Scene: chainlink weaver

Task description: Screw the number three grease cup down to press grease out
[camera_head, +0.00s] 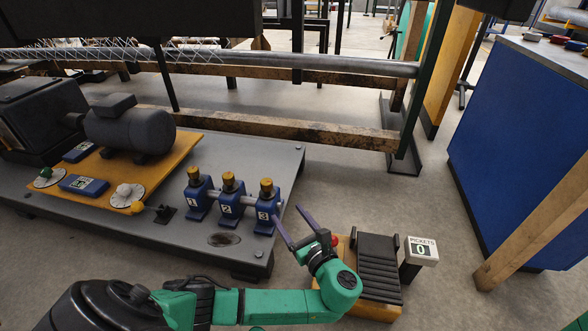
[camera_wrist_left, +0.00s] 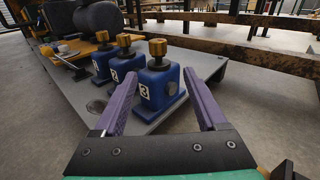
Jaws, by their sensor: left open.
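The number three grease cup (camera_head: 267,188) is a brass knob on top of a blue block (camera_head: 267,212) marked 3, the rightmost of three in a row on a grey plate. In the left wrist view the brass cup (camera_wrist_left: 158,48) stands upright on a dark stem above its blue block (camera_wrist_left: 158,88). My left gripper (camera_head: 285,222) has purple fingers spread apart, empty, at the right of block three. In the left wrist view my left gripper (camera_wrist_left: 157,90) frames block three between its fingers, with the cup above and beyond the tips. My right gripper is not in view.
Blocks one (camera_head: 196,195) and two (camera_head: 230,202) with their own brass cups stand left of block three. A grey motor (camera_head: 130,127) sits on an orange base at left. A ribbed pedal (camera_head: 376,265) and a "PICKETS 0" counter (camera_head: 421,250) stand right of my left gripper.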

